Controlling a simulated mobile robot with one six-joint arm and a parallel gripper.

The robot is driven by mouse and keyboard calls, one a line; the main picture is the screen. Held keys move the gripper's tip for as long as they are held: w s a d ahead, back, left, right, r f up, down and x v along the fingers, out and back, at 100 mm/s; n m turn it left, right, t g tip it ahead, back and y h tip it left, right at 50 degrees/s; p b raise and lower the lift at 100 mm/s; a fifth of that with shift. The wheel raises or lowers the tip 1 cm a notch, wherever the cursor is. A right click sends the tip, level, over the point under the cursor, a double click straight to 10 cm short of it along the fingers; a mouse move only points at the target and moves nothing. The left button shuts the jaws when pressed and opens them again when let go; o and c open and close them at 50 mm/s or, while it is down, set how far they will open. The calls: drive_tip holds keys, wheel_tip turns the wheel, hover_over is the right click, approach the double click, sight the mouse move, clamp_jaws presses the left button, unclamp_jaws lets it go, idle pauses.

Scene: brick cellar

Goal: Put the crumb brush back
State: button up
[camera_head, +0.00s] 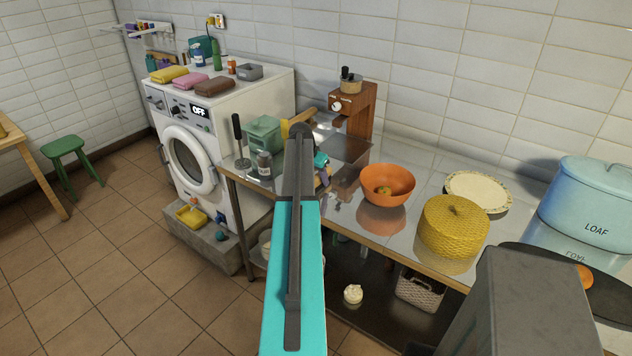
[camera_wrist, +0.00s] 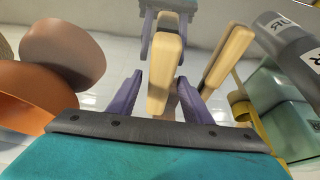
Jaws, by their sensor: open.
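My gripper (camera_head: 323,178) is low over the steel worktop (camera_head: 345,147), left of the orange bowl, and partly hidden by my arm in the head view. In the wrist view its purple fingers (camera_wrist: 159,78) are apart. A pale wooden bar (camera_wrist: 166,68), likely the crumb brush's handle, shows between them; I cannot tell whether they touch it. A second pale wooden piece (camera_wrist: 228,58) is to its right. In the head view a yellowish piece (camera_head: 301,118) shows behind my arm; I cannot tell whether it is part of the brush. No bristles are clear.
The orange bowl (camera_head: 387,184) is right of my gripper, with the yellow woven cover (camera_head: 453,226) beyond. The washing machine (camera_head: 213,137) is further left.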

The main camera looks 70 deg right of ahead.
drive_tip(key=shift+b+v, duration=1.3)
drive_tip(key=shift+v, duration=4.25)
